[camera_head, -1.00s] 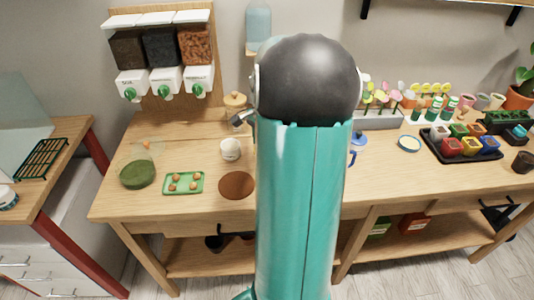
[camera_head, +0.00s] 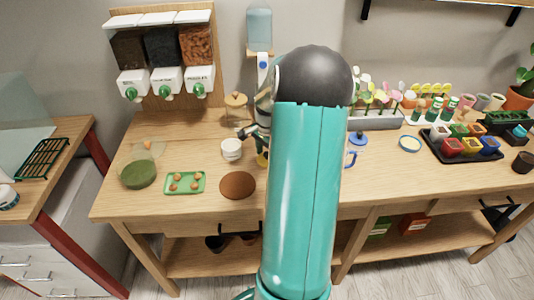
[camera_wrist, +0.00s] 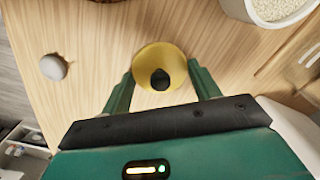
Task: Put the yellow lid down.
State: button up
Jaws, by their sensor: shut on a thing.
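The yellow lid (camera_wrist: 160,54) is a round disc with a black knob in the wrist view. Wood tabletop shows around the lid. I cannot tell whether the lid touches the table or hangs just above it. In the head view a small part of the yellow lid (camera_head: 262,159) shows at the left edge of my arm, right of a white cup. My arm hides most of that spot.
The white cup (camera_head: 231,150), a brown round mat (camera_head: 237,185) and a green tray (camera_head: 184,183) stand left of my arm. In the wrist view a grey stone-like thing (camera_wrist: 53,67) lies left and a white bowl of pale grains (camera_wrist: 245,9) stands upper right. Bare wood lies between.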

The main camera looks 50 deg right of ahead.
jog(key=o, duration=0.9)
jog(key=shift+o, duration=0.2)
notch_tip(320, 180, up, 12)
jog(key=w+a+r+n+h, duration=0.1)
jog(key=a+r+n, duration=0.1)
jog(key=a, duration=0.3)
jog(key=w+a+r+n, duration=0.2)
jog(key=a+r, duration=0.1)
jog(key=a, duration=0.2)
jog(key=s+a+r+n+t, duration=0.25)
jog(key=a+n, duration=0.25)
jog(key=a, duration=0.6)
jog(key=s+a+r+n+t, duration=0.1)
jog(key=a+r+n, duration=0.3)
jog(key=a, duration=0.7)
jog(key=s+a+f+n+t+y, duration=0.1)
jog(key=s+a+f+n+t, duration=0.1)
jog(key=s+a+n, duration=0.5)
jog(key=shift+a+f+n, duration=0.2)
jog(key=shift+a+n, duration=0.1)
jog(key=shift+a, duration=0.95)
